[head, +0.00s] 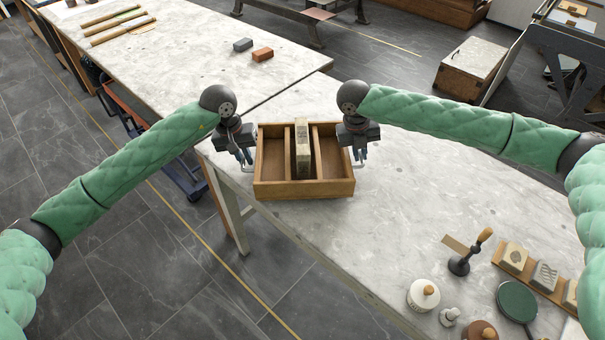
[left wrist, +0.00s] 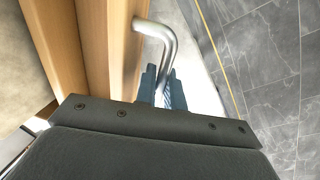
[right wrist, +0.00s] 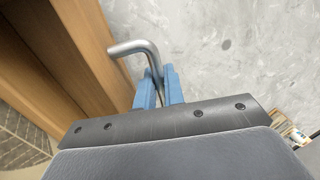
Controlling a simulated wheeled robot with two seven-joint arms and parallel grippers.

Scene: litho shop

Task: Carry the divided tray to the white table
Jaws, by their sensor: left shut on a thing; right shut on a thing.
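The divided tray (head: 302,190) is a wooden box with three compartments in the head view. A pale, narrow block (head: 302,150) stands in its middle compartment; the side compartments look empty. My left gripper (head: 247,160) is shut on the tray's left metal handle, which shows in the left wrist view (left wrist: 165,35). My right gripper (head: 360,158) is shut on the right metal handle, clear in the right wrist view (right wrist: 135,47). The tray looks level, over the left end of a pale-topped table (head: 400,200). I cannot tell whether its underside touches the top.
Another pale table (head: 190,60) lies beyond, bearing wooden sticks (head: 118,28), a grey block (head: 242,44) and a red-brown block (head: 262,54). Jars, a handled tool (head: 470,252) and a round green thing (head: 517,300) stand at front right. A wooden chest (head: 472,70) is at back right.

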